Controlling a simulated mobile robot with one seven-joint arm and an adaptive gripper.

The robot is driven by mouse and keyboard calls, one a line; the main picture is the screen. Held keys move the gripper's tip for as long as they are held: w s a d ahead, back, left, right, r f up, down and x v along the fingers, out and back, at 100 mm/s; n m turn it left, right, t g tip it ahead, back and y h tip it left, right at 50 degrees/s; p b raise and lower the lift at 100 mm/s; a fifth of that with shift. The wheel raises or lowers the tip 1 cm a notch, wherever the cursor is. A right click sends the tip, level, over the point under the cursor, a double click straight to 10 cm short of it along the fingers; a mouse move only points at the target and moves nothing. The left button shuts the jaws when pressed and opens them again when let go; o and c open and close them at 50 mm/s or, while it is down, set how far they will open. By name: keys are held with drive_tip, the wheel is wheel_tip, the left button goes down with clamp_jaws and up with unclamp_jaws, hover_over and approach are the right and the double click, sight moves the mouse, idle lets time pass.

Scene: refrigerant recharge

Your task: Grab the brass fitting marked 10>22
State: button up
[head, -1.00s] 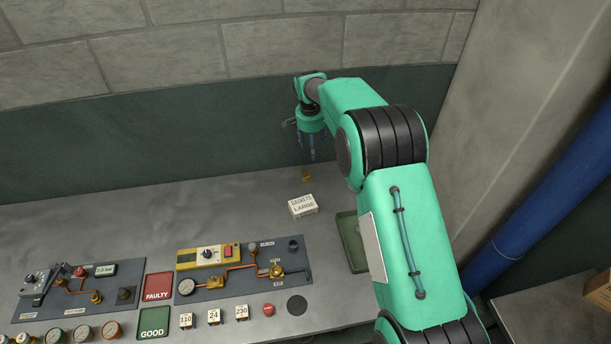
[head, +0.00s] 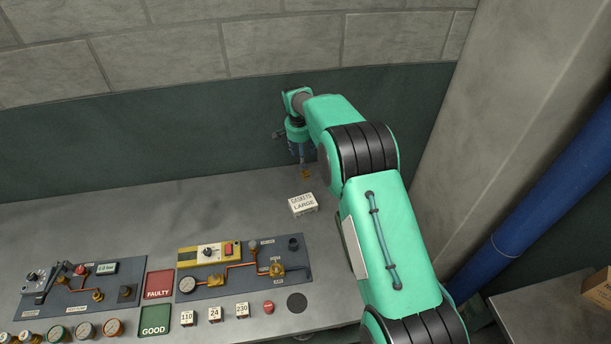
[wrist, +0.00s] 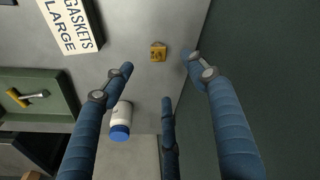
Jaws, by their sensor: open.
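A small brass fitting (head: 306,175) lies on the grey bench close to the back wall. It also shows in the wrist view (wrist: 158,51), upper middle; any marking on it is too small to read. My gripper (head: 303,164) points down above the bench, right by the fitting in the head view. In the wrist view my gripper (wrist: 160,76) has its blue fingers spread wide with nothing between them. The fitting appears beyond the fingertips, between the left and right ones in the picture, and apart from them.
A white box marked GASKETS LARGE (head: 303,204) stands just in front of the fitting. The wrist view shows a white bottle with a blue cap (wrist: 121,120) and a green tray (wrist: 62,92) with a tool. Gauge panels (head: 245,268) lie further front left. The back wall (head: 150,150) is close.

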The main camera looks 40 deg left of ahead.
sight(306, 171)
drive_tip(key=f, duration=0.4)
drive_tip(key=w+f, duration=0.1)
drive_tip(key=f, duration=0.1)
drive_tip(key=shift+f, duration=0.25)
drive_tip(key=shift+f, duration=0.1)
drive_tip(key=shift+w+f, duration=0.2)
drive_tip(key=shift+f, duration=1.05)
drive_tip(key=shift+w+f, duration=0.15)
drive_tip(key=shift+f, duration=1.05)
clamp_jaws()
